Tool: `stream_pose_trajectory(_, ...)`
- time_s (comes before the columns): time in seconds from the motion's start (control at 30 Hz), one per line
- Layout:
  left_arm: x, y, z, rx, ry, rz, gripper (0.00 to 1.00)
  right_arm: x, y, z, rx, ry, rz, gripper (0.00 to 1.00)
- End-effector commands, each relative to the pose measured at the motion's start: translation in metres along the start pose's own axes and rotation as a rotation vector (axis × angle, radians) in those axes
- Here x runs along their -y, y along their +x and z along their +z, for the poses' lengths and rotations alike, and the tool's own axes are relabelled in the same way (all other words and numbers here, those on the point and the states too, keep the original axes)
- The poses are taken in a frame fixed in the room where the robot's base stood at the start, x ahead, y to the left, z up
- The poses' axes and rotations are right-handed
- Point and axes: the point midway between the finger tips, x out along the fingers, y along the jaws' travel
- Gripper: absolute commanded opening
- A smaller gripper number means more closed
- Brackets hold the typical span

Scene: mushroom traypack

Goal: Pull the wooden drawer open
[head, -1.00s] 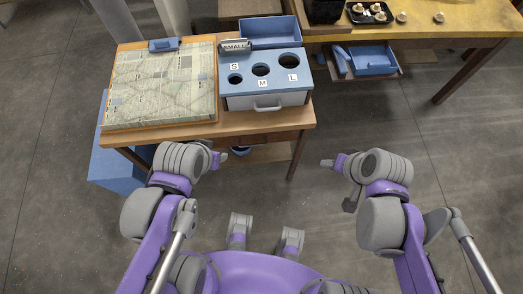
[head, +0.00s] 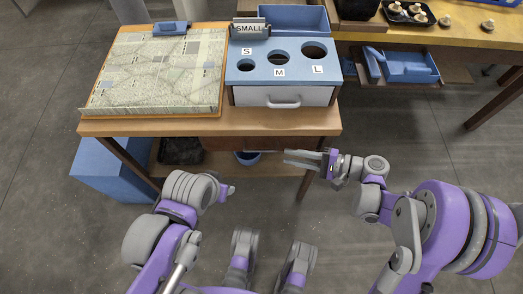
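A brown wooden drawer front (head: 270,143) shows under the front edge of the left table, in shadow and partly covered by the tabletop; it looks closed, and I cannot make out its handle. My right gripper (head: 302,158) points left, just in front of and below the table's front right edge. Its fingers look slightly apart with nothing between them. My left gripper (head: 229,190) is lower, in front of the table, mostly hidden behind its own wrist. I cannot tell whether it is open.
The left table (head: 200,126) carries a map board (head: 160,72) and a blue-topped sorting box (head: 283,62) with a white handled front (head: 284,96). A lower shelf holds a blue bowl (head: 248,158). An open tray drawer (head: 410,67) sits under the right table (head: 465,38).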

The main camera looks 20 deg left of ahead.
Motion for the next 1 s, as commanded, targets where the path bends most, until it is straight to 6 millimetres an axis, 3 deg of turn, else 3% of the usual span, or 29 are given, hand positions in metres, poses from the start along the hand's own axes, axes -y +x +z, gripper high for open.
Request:
stream_pose_trajectory(0.53,0.0,0.014,0.004,0.004,0.0,0.0,0.5,0.0,0.091,0.001,0.001,-0.002,0.003,0.25)
stream_pose_trajectory(0.7,0.0,0.015,0.004,0.004,0.0,0.0,0.5,0.0,0.102,0.0,-0.001,-0.002,0.002,0.25)
stream_pose_trajectory(1.0,0.0,0.015,0.004,0.004,0.0,0.0,0.5,0.001,0.103,0.0,-0.002,-0.002,0.002,0.23)
